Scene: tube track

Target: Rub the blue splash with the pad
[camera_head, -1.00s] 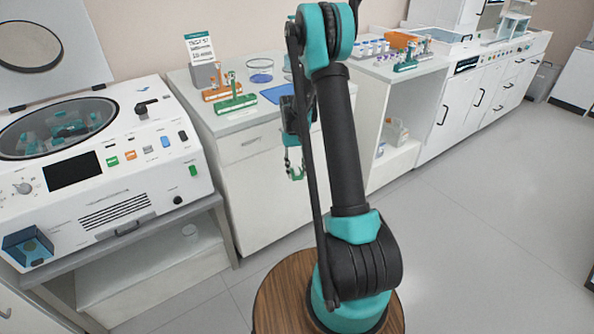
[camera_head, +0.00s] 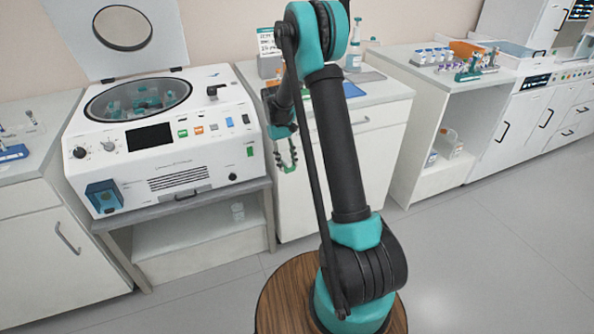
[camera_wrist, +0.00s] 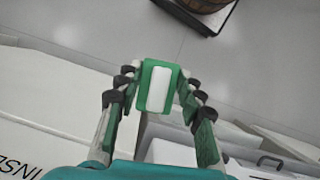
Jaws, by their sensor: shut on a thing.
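The pad (camera_wrist: 161,88) shows in the wrist view as a green block with a white face. My gripper (camera_wrist: 159,80) is shut on it, with a finger on either side. In the head view my gripper (camera_head: 288,158) hangs in front of the counter cabinet, below its top. A flat blue patch (camera_head: 352,90) lies on the countertop (camera_head: 385,91), just right of my arm. I cannot tell whether it is the splash or a mat. My arm hides part of this counter.
A white machine (camera_head: 160,155) with a raised lid stands left of my gripper. A grey flat piece (camera_head: 368,77) and a bottle (camera_head: 353,58) are on the middle counter. Another counter with vial racks (camera_head: 436,57) is at right. The floor (camera_head: 460,250) at right is clear.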

